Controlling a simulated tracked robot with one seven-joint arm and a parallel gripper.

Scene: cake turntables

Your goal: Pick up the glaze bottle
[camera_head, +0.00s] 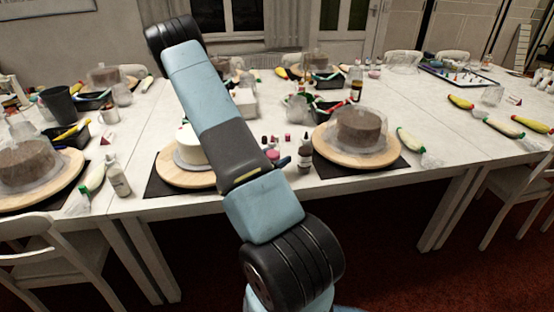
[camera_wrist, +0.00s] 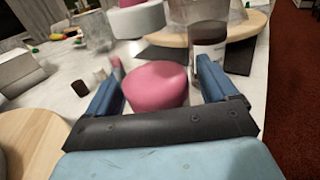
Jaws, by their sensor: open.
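My gripper (camera_wrist: 160,66) is open, low over the table, with its two blue fingers apart. A round pink-topped pot (camera_wrist: 155,88) shows between the fingers in the wrist view, with no finger closed on it. A bottle with dark brown contents (camera_wrist: 208,38), which looks like the glaze bottle, stands just beyond the right finger, which hides its lower part. In the head view this bottle (camera_head: 304,158) stands upright on the table beside the right-hand cake board. My forearm hides most of the gripper there; a blue finger shows left of the bottle.
A wooden turntable with a covered chocolate cake (camera_head: 360,128) stands right of the bottle. A white cake (camera_head: 190,148) is on another board to the left. Small coloured pots (camera_head: 272,140) stand close by. A pale bottle (camera_head: 117,176) stands farther left, near the table edge.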

